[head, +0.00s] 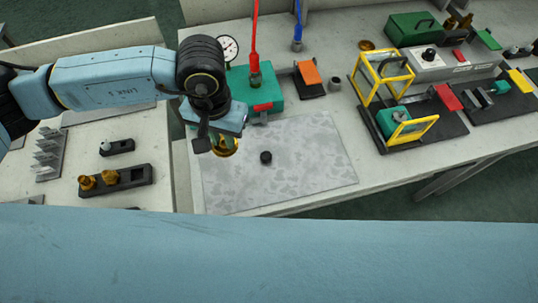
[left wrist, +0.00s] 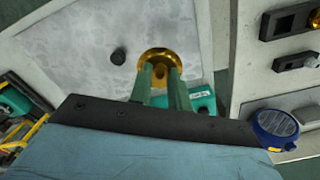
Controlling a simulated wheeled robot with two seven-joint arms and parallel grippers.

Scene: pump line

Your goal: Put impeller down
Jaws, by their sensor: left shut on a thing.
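The impeller (head: 226,147) is a round brass-coloured part with a hub. It also shows in the left wrist view (left wrist: 160,57), at the tips of the two green fingers. My left gripper (head: 221,138) is shut on it, over the left part of the grey mottled mat (head: 310,145). Whether the impeller touches the mat or hangs above it I cannot tell. The mat also shows in the left wrist view (left wrist: 95,35). My right gripper is not in view.
A small black cylinder (head: 266,157) stands on the mat, right of the impeller. A dark holder (head: 135,177) with brass parts is on the left table. The mat's right half is clear.

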